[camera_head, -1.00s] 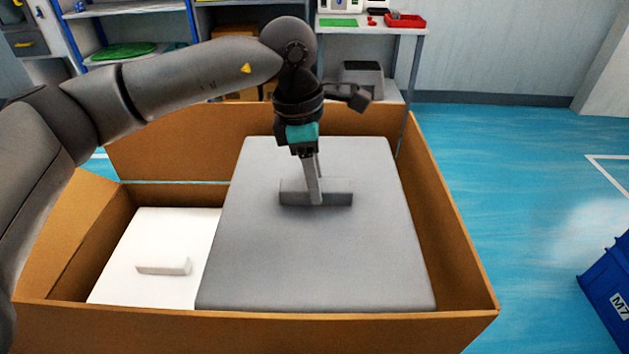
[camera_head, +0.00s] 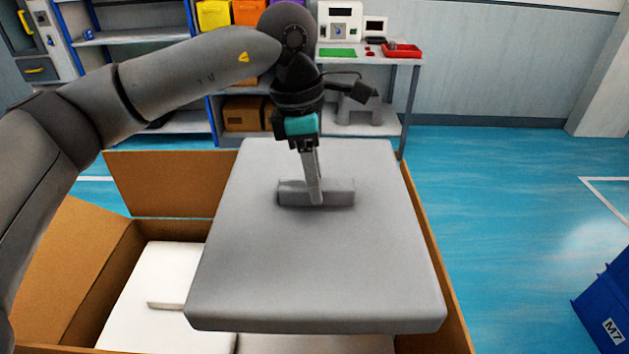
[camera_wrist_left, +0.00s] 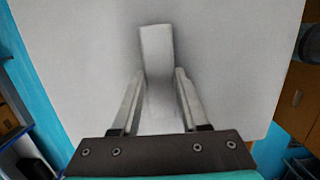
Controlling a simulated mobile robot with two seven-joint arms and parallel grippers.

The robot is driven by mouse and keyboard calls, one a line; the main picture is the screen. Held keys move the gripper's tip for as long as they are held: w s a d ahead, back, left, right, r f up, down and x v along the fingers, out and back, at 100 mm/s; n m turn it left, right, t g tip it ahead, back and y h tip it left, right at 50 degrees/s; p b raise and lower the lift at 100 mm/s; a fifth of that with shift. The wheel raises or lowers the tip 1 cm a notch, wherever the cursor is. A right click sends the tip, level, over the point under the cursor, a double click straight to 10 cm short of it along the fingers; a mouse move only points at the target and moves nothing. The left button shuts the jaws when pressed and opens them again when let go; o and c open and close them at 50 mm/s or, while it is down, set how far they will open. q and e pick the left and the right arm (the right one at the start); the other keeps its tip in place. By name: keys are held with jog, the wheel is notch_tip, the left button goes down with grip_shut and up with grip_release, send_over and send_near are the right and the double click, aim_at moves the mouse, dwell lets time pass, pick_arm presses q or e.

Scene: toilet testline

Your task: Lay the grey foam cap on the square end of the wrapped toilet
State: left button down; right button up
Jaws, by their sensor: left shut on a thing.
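The grey foam cap (camera_head: 315,262) is a large, flat square slab with a raised bar handle (camera_head: 338,192) on top. My left gripper (camera_head: 316,196) points down and is shut on the handle. The cap is held level above the open cardboard box (camera_head: 160,185). In the left wrist view the gripper (camera_wrist_left: 160,76) has one finger on each side of the handle, and the cap (camera_wrist_left: 230,50) fills most of the picture. I cannot make out the wrapped toilet or its square end. My right gripper is not in view.
A white piece (camera_head: 150,275) with a small bar lies inside the box at the left. A pale surface (camera_head: 315,344) shows below the cap's front edge. A blue bin (camera_head: 605,300) stands at the right. Behind are shelves and a workbench (camera_head: 385,60).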

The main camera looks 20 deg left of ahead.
pick_arm(q)
jog(key=shift+r+p, duration=0.45)
jog(key=shift+r, duration=0.75)
